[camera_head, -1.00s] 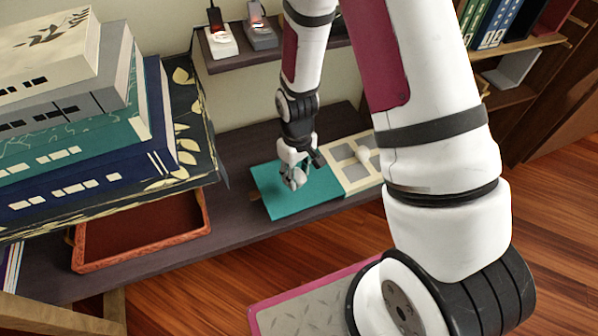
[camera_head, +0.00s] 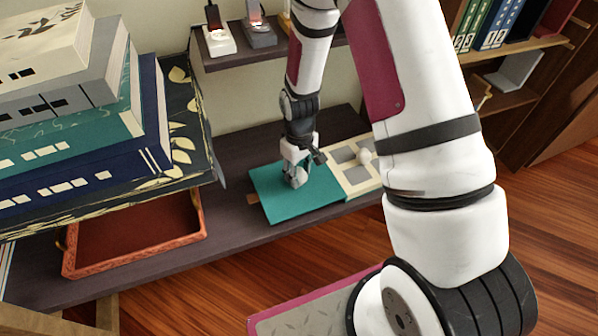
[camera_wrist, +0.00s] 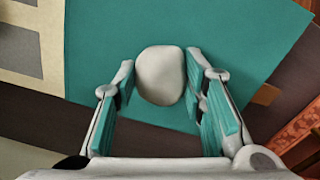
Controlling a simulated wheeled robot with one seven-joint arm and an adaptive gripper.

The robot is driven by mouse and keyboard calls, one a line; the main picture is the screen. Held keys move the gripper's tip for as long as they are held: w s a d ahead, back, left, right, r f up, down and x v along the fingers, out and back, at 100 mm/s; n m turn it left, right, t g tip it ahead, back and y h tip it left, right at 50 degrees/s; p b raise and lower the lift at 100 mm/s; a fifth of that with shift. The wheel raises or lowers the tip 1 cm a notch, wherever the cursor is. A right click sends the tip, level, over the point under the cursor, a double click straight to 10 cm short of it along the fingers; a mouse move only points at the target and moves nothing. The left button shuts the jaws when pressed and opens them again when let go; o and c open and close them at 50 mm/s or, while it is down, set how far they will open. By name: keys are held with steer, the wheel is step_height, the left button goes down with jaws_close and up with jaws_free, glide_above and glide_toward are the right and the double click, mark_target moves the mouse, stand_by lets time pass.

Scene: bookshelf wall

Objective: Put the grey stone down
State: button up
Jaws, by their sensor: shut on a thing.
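A smooth, pale grey stone (camera_wrist: 161,76) sits between the fingertips of my gripper (camera_wrist: 163,70) in the wrist view, and the gripper is shut on it. Behind it is a flat teal sheet or thin book (camera_wrist: 245,35). In the head view my gripper (camera_head: 297,178) points down over the teal sheet (camera_head: 318,197), very low. The stone is mostly hidden by the fingers there. I cannot tell whether the stone touches the sheet.
A cream board with grey squares (camera_head: 355,182) adjoins the sheet's right side and carries a small pale piece (camera_head: 365,156). An empty red tray (camera_head: 70,258) lies left, partly under stacked large books (camera_head: 75,150). Bare dark shelf (camera_head: 228,222) lies between tray and sheet.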

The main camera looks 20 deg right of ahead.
steer(key=o, duration=1.3)
step_height(320, 180, up, 12)
steer(key=r+p, duration=0.1)
steer(key=p, duration=0.4)
step_height(320, 180, up, 10)
steer(key=m, duration=0.1)
glide_above(299, 172)
steer(key=s, duration=0.4)
steer(key=s+r+m, duration=0.1)
steer(key=s+r, duration=0.6)
steer(key=r, duration=0.1)
steer(key=s+r+m, duration=0.1)
steer(key=s+r, duration=0.2)
steer(key=s, duration=0.4)
steer(key=s+r, duration=0.2)
steer(key=s, duration=0.5)
steer(key=s+r+m, duration=0.1)
steer(key=s+r, duration=0.2)
steer(key=s, duration=0.4)
steer(key=shift+s+a+r+m, duration=0.1)
steer(key=shift+s+r+m, duration=0.05)
steer(key=shift+r+m, duration=0.2)
